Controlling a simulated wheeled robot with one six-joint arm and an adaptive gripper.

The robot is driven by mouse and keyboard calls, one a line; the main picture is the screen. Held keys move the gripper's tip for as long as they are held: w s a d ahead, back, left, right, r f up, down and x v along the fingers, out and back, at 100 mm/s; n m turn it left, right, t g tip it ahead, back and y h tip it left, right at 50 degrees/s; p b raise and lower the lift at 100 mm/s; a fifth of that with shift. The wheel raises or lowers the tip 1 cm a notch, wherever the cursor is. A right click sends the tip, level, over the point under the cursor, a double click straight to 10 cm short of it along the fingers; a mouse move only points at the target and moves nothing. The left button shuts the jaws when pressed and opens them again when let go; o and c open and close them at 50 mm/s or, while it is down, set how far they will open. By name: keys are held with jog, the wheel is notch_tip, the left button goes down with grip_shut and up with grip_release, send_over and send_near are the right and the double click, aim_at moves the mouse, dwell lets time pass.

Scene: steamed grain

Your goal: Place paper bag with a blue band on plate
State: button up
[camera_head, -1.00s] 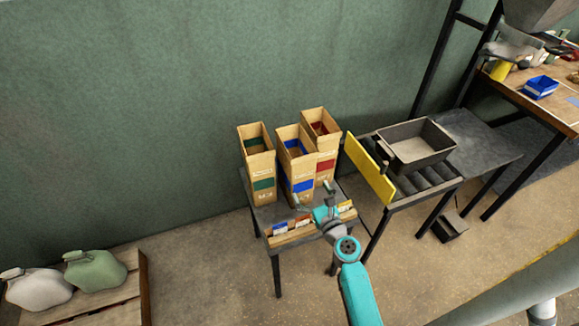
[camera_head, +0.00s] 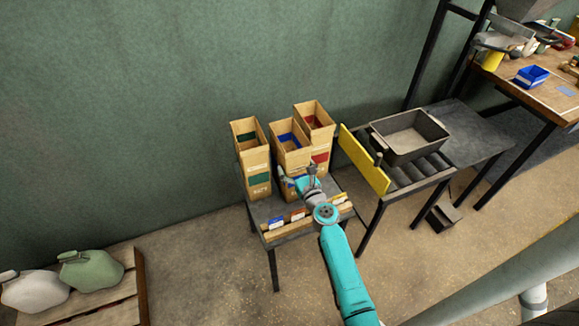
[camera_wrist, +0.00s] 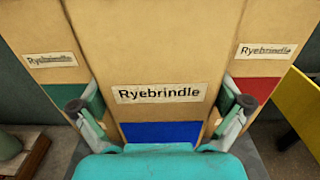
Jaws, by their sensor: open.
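The paper bag with a blue band (camera_head: 291,160) stands upright and open-topped in the middle of three bags on a small dark table (camera_head: 262,212). In the wrist view the blue-band bag (camera_wrist: 160,65) fills the centre, its label "Ryebrindle" above the blue band. My gripper (camera_head: 298,172) is open in front of this bag. In the wrist view my gripper (camera_wrist: 160,103) has its fingers spread towards the bag's two side edges; contact is not clear. My gripper hides part of the band in the head view. I cannot clearly identify a plate.
Close beside it stand a green-band bag (camera_head: 251,165) and a red-band bag (camera_head: 317,135). A rack of small cards (camera_head: 300,222) lines the table's front. To the right are a yellow panel (camera_head: 362,160), rollers (camera_head: 420,172) and a grey tub (camera_head: 408,153).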

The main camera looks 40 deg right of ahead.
jog(key=shift+w+d, duration=0.1)
jog(key=shift+w, duration=0.3)
jog(key=c, duration=1.4)
jog(key=shift+r, duration=0.2)
